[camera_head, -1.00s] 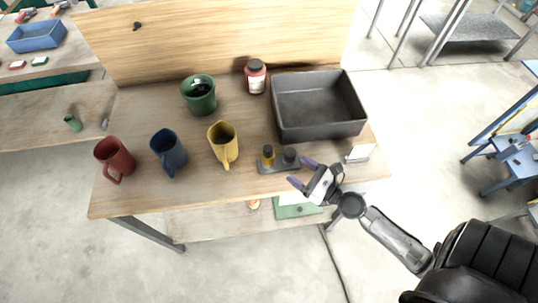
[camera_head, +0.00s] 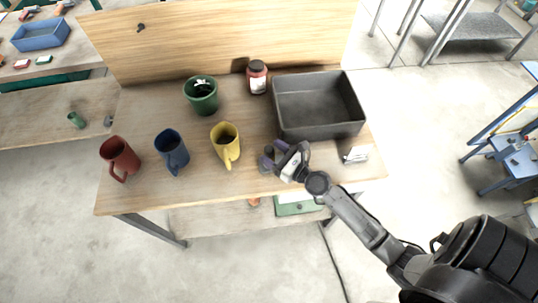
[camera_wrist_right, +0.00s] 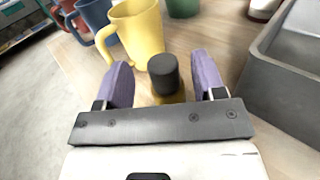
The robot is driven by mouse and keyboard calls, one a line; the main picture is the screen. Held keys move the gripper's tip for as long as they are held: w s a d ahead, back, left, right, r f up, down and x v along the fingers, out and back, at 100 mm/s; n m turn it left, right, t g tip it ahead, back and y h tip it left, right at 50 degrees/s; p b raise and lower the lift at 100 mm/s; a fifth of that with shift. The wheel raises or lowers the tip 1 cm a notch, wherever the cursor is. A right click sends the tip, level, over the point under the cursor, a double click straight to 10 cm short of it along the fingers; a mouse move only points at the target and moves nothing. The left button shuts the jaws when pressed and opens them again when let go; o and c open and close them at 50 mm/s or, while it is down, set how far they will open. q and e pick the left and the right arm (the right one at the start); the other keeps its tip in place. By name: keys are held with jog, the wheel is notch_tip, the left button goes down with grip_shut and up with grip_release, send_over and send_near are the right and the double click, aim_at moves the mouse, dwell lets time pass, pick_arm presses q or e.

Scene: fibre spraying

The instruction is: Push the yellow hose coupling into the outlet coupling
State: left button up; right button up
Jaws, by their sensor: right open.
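In the wrist view a dark grey cylinder (camera_wrist_right: 163,74) stands between my right gripper's (camera_head: 272,154) two purple fingers, with a gap on each side. A strip of yellow (camera_wrist_right: 168,98), seemingly part of the yellow hose coupling, shows just below it, partly hidden by the gripper's front plate. I cannot tell whether the yellow and dark parts are joined. My right gripper is open and also fills the lower part of the wrist view (camera_wrist_right: 162,80). In the head view it covers the small coupling stand near the table's front edge. My left gripper is not in view.
A yellow mug (camera_head: 226,150) stands close left of the gripper, with blue (camera_head: 171,155) and red (camera_head: 118,160) mugs beyond. A green mug (camera_head: 201,98) and a red jar (camera_head: 257,78) stand behind. A dark grey bin (camera_head: 318,133) is close behind right.

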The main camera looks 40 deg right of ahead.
aim_at(269, 148)
jog(key=shift+w+a, duration=0.15)
jog(key=shift+w, duration=0.8)
jog(key=shift+w+a, duration=0.1)
jog(key=shift+w, duration=0.85)
jog(key=c, duration=1)
jog(key=shift+r, duration=0.1)
jog(key=shift+c, duration=0.4)
jog(key=shift+r, duration=0.1)
